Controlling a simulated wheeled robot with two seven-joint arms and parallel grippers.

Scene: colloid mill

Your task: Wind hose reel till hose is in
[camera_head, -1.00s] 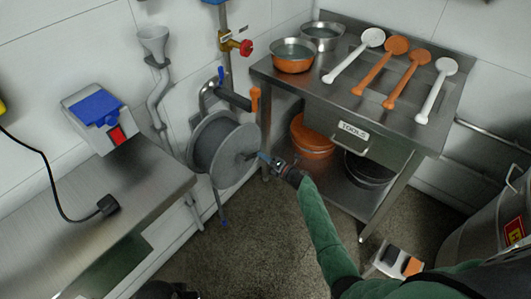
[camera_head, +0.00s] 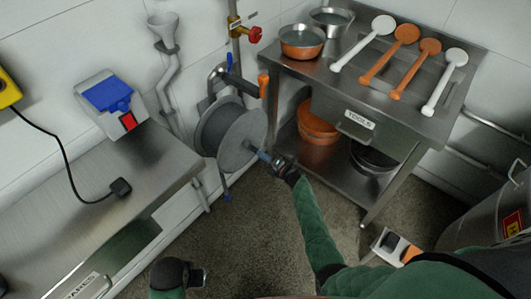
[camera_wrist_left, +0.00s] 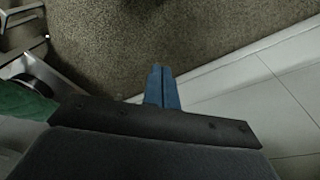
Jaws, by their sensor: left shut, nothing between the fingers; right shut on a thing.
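The hose reel (camera_head: 240,142) is a grey drum with a round side disc, mounted low on the wall beside the steel table. My right gripper (camera_head: 266,157) is shut on the reel's crank handle, in front of the disc; the fingers mostly hide the handle. Dark hose seems to lie on the drum, but I cannot tell how much is wound. My left gripper (camera_head: 198,276) is low in the head view, apart from the reel. In the left wrist view its blue fingers (camera_wrist_left: 162,86) are shut with nothing between them, above the floor.
A steel table (camera_head: 445,128) with bowls, ladles and a TOOLS drawer (camera_head: 345,127) stands right of the reel. A steel bench (camera_head: 60,200) with a blue-lidded box (camera_head: 108,97) is at left. A red-handled valve (camera_head: 254,34) is above the reel. Open floor (camera_head: 260,220) lies below.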

